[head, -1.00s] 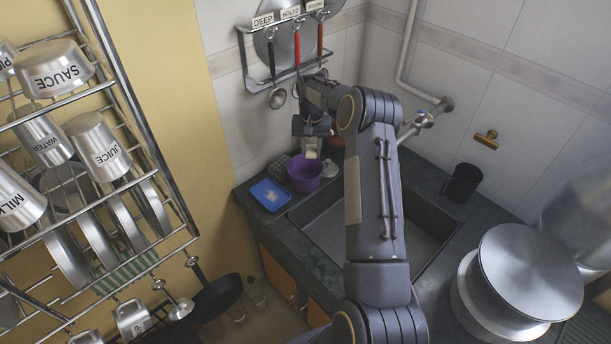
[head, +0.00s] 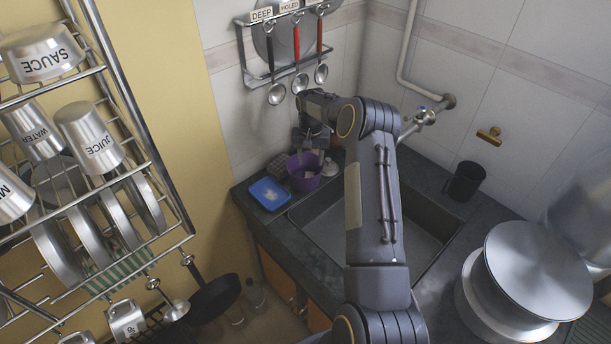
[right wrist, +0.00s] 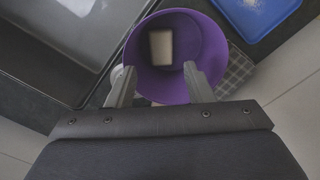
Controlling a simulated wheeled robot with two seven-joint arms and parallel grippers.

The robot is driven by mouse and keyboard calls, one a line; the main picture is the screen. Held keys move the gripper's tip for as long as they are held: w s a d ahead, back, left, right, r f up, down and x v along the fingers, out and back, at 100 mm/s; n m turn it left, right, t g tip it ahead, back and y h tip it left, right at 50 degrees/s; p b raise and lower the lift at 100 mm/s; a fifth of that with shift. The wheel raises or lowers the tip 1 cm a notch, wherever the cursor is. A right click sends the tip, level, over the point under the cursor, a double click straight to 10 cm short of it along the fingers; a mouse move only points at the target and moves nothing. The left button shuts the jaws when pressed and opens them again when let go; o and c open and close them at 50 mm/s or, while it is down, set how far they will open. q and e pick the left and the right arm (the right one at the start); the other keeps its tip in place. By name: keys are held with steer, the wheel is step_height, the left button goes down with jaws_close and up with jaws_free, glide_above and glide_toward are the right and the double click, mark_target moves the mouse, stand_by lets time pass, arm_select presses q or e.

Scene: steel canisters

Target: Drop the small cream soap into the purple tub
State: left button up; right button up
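The purple tub (head: 293,180) stands on the dark counter at the sink's left corner. It also shows in the right wrist view (right wrist: 219,50). My left gripper is not in view.
A blue dish (head: 269,194) lies left of the tub, with a dark checked cloth (head: 280,166) behind it. The sink (head: 325,228) is at the right. Ladles (head: 300,82) hang on the wall rack above. A black cup (head: 465,182) stands right of the sink.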

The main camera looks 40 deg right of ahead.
steer(key=shift+o, duration=0.8)
steer(key=shift+r, duration=0.25)
step_height(320, 180, up, 7)
steer(key=b, duration=0.1)
steer(key=shift+r+b, duration=0.15)
steer(key=shift+b, duration=0.25)
